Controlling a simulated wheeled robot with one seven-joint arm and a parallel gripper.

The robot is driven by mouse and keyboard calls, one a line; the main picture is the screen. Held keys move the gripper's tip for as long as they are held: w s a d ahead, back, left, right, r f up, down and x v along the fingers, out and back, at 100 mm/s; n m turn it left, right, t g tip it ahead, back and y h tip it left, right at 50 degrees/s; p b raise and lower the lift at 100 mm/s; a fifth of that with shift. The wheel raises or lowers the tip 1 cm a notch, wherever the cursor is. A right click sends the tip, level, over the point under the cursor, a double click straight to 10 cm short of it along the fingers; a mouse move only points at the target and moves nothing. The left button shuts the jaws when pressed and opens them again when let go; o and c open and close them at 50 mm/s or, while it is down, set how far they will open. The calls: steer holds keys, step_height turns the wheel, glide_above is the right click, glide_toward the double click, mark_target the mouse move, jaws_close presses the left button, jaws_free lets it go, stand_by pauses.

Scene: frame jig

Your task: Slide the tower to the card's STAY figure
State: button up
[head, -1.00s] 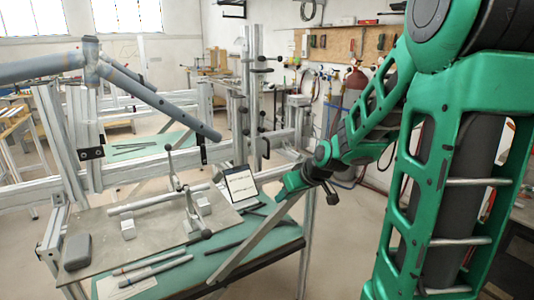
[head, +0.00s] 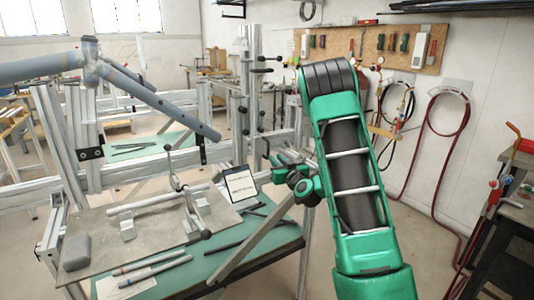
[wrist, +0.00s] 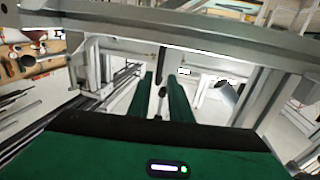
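The tower (head: 250,90) is an upright silver profile column with dark knobs and clamps, standing on the jig's rail behind the bench. The card (head: 241,185) is a white sheet on a dark-edged board, leaning at the bench's right side; its writing is too small to read. My gripper (head: 270,160) is right of the tower's lower part, above and right of the card. In the wrist view its two green fingers (wrist: 162,100) are apart, with a dark knob on a thin rod showing between them. I cannot tell whether they touch it.
A blue-grey bicycle frame (head: 150,92) spans the upper left. The bench (head: 222,262) carries a steel plate, tubes (head: 150,270) and a grey block (head: 77,252). A diagonal silver brace (head: 250,240) crosses its right front. Silver rails surround my gripper in the wrist view.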

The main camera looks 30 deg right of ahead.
mark_target(268, 151)
steer(key=w, duration=0.3)
steer(key=w+d, duration=0.1)
steer(key=w, duration=0.6)
steer(key=shift+d, duration=0.3)
jaws_close()
